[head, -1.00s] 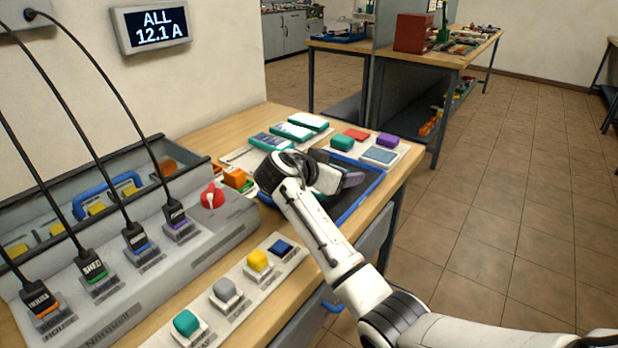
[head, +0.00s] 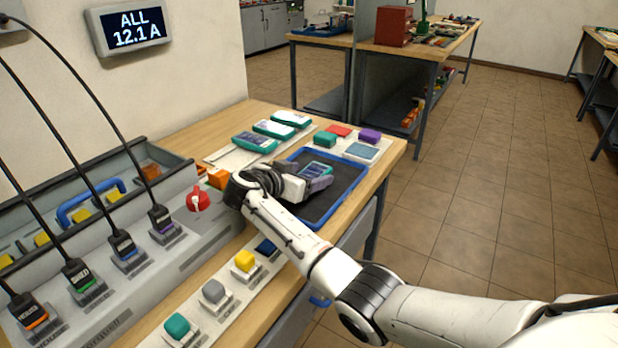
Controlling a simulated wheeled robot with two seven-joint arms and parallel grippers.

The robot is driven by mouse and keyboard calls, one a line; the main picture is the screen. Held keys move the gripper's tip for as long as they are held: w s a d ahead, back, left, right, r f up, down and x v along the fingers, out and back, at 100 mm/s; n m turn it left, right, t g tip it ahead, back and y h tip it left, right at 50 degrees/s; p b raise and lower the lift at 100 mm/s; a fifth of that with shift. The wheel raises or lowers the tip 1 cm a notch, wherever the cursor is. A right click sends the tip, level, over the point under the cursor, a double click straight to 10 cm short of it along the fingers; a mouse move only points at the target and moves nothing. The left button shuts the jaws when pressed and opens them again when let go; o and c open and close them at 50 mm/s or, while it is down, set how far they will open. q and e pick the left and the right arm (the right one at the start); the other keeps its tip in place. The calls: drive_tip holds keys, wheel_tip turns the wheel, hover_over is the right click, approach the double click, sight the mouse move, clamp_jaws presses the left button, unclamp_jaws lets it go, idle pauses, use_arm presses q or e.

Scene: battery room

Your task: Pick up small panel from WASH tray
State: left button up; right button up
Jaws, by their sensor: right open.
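A blue-rimmed tray (head: 345,197) with a dark floor sits near the right edge of the workbench. I cannot read a WASH label on it. A small teal-edged panel (head: 317,168) with a dark face shows at the tray's back left part, right by my gripper's fingers. My right gripper (head: 318,179) reaches over the tray from the left side, its jaws open. The near finger hides the panel's front edge, so I cannot tell whether they touch. My left gripper is not in view.
Several teal-and-white panels (head: 273,128) lie behind the tray. A pale board with teal, red and purple blocks (head: 369,136) is at the back right. A red knob (head: 198,198) and plugged cables stand left. A strip with coloured blocks (head: 213,291) lies in front.

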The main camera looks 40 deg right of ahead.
drive_tip(key=shift+w+d+f, duration=0.15)
drive_tip(key=shift+d, duration=0.2)
drive_tip(key=shift+c, duration=0.4)
drive_tip(key=c, duration=1.1)
drive_tip(key=shift+c, duration=0.4)
